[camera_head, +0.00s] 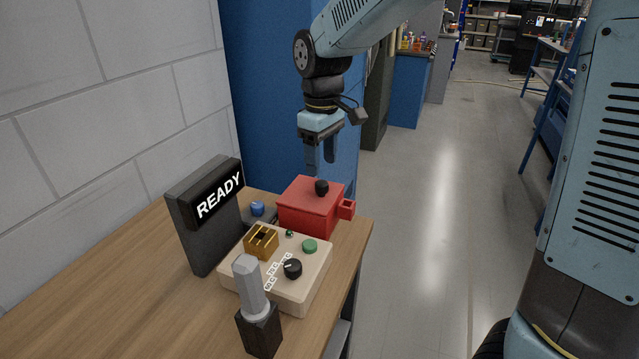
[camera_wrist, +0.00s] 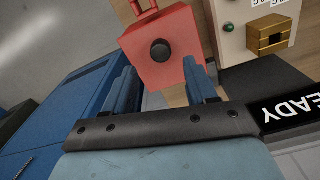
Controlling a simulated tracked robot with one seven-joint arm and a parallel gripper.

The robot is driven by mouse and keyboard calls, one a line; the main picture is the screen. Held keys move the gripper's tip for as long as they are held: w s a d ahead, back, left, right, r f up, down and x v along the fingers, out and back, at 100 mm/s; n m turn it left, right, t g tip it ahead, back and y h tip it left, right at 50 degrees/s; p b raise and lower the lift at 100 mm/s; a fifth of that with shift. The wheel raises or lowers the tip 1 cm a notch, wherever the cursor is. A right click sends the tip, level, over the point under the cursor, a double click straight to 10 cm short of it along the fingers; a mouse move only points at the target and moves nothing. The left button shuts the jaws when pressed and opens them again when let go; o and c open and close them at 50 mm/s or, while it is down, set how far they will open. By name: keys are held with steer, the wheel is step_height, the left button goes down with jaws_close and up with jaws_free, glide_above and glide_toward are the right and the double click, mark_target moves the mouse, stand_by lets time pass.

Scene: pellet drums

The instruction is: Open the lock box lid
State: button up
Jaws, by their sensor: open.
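The red lock box (camera_head: 308,212) stands at the far end of the wooden table, its lid down, with a black knob (camera_head: 321,187) on top. A small red bracket (camera_head: 347,209) sticks out on its right side. In the wrist view the red box (camera_wrist: 183,77) and its round black knob (camera_wrist: 160,51) lie beyond the fingertips. My gripper (camera_head: 321,168) hangs above the box, fingers pointing down, open and empty. In the wrist view my gripper's two fingers (camera_wrist: 160,72) are spread, with the knob lying roughly between their lines. The fingers look apart from the knob.
A cream control panel (camera_head: 310,288) with a brass block (camera_head: 261,241), green button and black dial stands in front of the box. A dark READY sign (camera_head: 203,215) stands left. A grey handle on a black block (camera_head: 261,331) is nearest. A blue cabinet (camera_head: 262,100) stands behind.

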mark_target(322, 182)
step_height(322, 182, down, 7)
steer(key=shift+r, duration=0.1)
stand_by(0.4)
jaws_close()
stand_by(0.4)
steer(key=shift+r, duration=0.1)
